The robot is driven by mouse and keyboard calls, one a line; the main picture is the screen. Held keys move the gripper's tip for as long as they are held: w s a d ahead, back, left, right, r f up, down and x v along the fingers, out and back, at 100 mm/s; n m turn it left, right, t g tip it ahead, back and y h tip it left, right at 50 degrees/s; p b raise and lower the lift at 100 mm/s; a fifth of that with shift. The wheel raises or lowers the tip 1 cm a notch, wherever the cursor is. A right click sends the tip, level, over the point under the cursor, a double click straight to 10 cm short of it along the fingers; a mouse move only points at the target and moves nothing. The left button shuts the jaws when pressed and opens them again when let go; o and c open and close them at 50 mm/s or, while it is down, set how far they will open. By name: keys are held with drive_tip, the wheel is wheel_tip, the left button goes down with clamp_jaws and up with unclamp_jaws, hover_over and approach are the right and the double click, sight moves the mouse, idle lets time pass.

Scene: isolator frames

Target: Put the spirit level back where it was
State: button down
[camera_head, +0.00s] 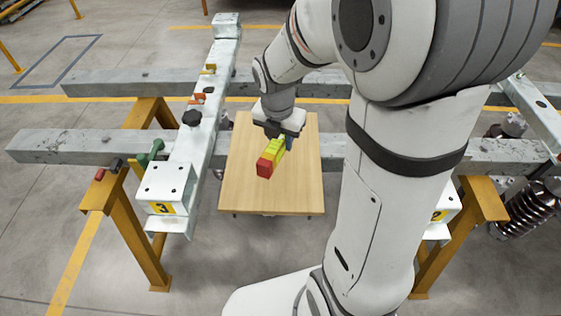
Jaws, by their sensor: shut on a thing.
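The spirit level (278,147) is a yellow bar with a red end facing the camera. It is in the camera_head view, over the wooden table (305,190). My gripper (279,133) is shut on it near its far end, which the gripper partly hides. The level looks held above the tabletop, but the exact gap cannot be told.
A grey steel beam (205,130) marked 3, with small orange and dark parts on it, lies left of the table across two long grey beams (90,145). Yellow trestles (125,225) support them. A coil spring (528,210) is at the far right. My arm hides the right middle.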

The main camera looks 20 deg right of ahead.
sight(281, 164)
wheel_tip(281, 164, down, 7)
drive_tip(key=shift+r+b, duration=0.1)
drive_tip(key=shift+b, duration=0.55)
drive_tip(key=c, duration=1.1)
unclamp_jaws()
